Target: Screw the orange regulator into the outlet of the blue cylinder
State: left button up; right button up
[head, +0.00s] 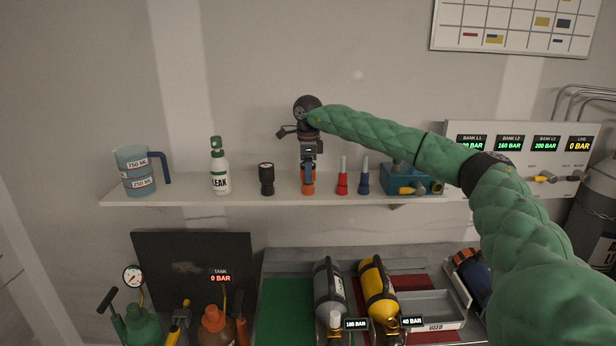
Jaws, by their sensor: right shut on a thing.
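The orange regulator (308,189) is upright on the white shelf, between a black fitting and a red-tipped tool. My right gripper (308,174) points down from above and is shut on its top. The gripper hides the regulator's upper part. It appears to touch the shelf or be just above it; I cannot tell which. A dark blue cylinder (474,275) lies at the lower right, partly hidden by my right arm. Its outlet cannot be made out. My left gripper is not in view.
The shelf (230,200) also holds a jug (137,172), a leak bottle (220,172), a black fitting (266,178), red (342,182) and blue (364,180) tools and a teal box (405,178). Below lie grey (328,285) and yellow (377,285) cylinders beside a used tray (430,302).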

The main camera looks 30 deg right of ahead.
jog(key=shift+r+p, duration=0.95)
jog(key=shift+r, duration=1.55)
